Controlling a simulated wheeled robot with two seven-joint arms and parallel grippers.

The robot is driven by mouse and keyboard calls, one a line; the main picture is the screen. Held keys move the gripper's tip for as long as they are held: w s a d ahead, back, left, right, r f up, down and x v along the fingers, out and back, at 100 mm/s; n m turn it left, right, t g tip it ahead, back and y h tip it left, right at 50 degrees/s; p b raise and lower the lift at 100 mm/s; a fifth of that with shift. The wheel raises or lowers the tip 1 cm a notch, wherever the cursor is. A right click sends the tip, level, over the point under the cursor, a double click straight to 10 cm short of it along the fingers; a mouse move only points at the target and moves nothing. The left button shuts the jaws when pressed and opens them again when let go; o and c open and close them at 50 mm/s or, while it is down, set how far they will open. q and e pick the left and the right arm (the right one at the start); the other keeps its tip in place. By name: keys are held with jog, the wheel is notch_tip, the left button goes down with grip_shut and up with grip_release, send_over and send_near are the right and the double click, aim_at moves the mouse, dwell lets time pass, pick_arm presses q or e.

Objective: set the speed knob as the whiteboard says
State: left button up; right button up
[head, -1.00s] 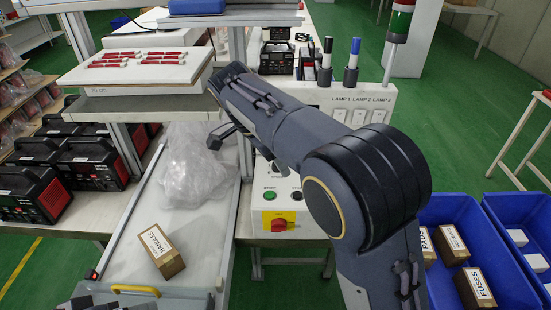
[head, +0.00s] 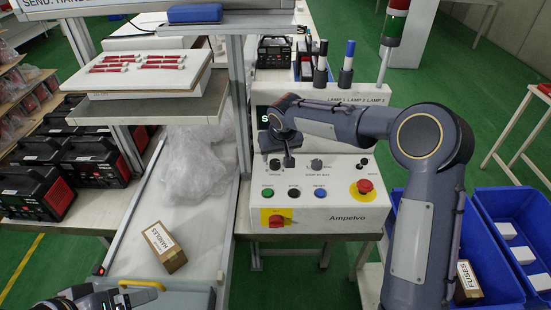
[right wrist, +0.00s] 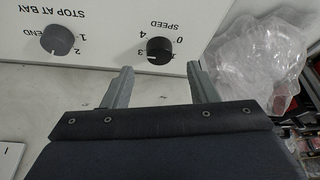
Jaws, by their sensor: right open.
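The speed knob (right wrist: 159,50) is a small black dial on the white control panel (head: 340,205); its label and numbers appear upside down in the right wrist view. In the head view my right gripper (head: 287,158) hangs over the panel's upper left, close to the knob. The whiteboard (head: 45,6) shows only its lower edge, with cut-off text "SEND: HANDL"; no speed line is visible. Of my left arm, only a dark part shows at the bottom left.
The grey stop-at-bay knob (right wrist: 57,40) sits beside the speed knob. Green, black and blue buttons, a red emergency button (head: 365,186) and a red-yellow switch (head: 277,218) are on the panel. A shelf post (head: 241,100) stands left; plastic wrap (head: 195,165) lies beyond it.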

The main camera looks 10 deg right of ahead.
aim_at(275, 162)
jog(key=shift+p+x, duration=0.3)
jog(key=shift+x, duration=2.05)
jog(key=shift+d, duration=0.1)
jog(key=shift+c, duration=0.2)
jog(key=c, duration=0.9)
jog(key=shift+f+m+b, duration=0.15)
jog(key=shift+m+b, duration=0.25)
jog(key=shift+b, duration=0.45)
jog(key=m+h+b, duration=0.1)
jog(key=m+b, duration=0.1)
jog(key=shift+b, duration=0.3)
jog(key=shift+a+m+h+b, duration=0.2)
jog(key=shift+m+h+b, duration=0.1)
jog(key=shift+m+b, duration=0.3)
jog(key=shift+m+h+b, duration=0.4)
jog(key=shift+m, duration=0.7)
jog(key=shift+g, duration=0.3)
